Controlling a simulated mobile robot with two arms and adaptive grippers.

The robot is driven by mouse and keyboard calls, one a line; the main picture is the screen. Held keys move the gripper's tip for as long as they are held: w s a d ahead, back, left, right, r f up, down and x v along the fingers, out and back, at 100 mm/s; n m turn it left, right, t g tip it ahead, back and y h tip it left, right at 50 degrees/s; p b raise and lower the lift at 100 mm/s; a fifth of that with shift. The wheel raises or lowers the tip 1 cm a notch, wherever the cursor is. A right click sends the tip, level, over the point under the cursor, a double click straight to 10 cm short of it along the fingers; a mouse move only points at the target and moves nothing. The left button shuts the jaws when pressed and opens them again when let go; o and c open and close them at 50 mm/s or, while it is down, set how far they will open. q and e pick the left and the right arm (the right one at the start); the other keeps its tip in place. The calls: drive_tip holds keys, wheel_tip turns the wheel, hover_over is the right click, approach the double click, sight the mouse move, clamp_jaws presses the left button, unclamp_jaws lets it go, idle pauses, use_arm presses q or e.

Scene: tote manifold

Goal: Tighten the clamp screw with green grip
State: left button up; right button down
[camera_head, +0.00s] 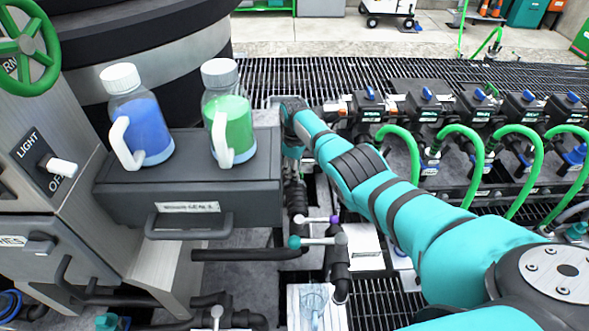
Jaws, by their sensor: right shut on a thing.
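The clamp screw with green grip (294,242) shows low in the centre as a short bar with a green end at left and a grey end at right. A similar bar with a purple end (334,219) lies just above it. My right arm reaches in from the lower right. Its gripper (294,168) points down behind the bars, small and dark against dark pipework. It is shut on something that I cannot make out. The green end shows uncovered below it. My left gripper is not in view.
Blue (146,128) and green (230,122) bottles stand on a grey drawer unit (190,180) at left. A row of black valves with green hoses (470,135) fills the right. Dark pipes crowd the centre.

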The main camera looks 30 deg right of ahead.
drive_tip(key=m, duration=0.4)
drive_tip(key=shift+m, duration=0.3)
drive_tip(key=m, duration=0.3)
drive_tip(key=shift+m, duration=0.4)
drive_tip(key=m, duration=0.7)
drive_tip(key=shift+p, duration=0.3)
drive_tip(key=m, duration=0.3)
drive_tip(key=shift+m, duration=0.4)
drive_tip(key=m, duration=0.8)
drive_tip(key=shift+m, duration=1.9)
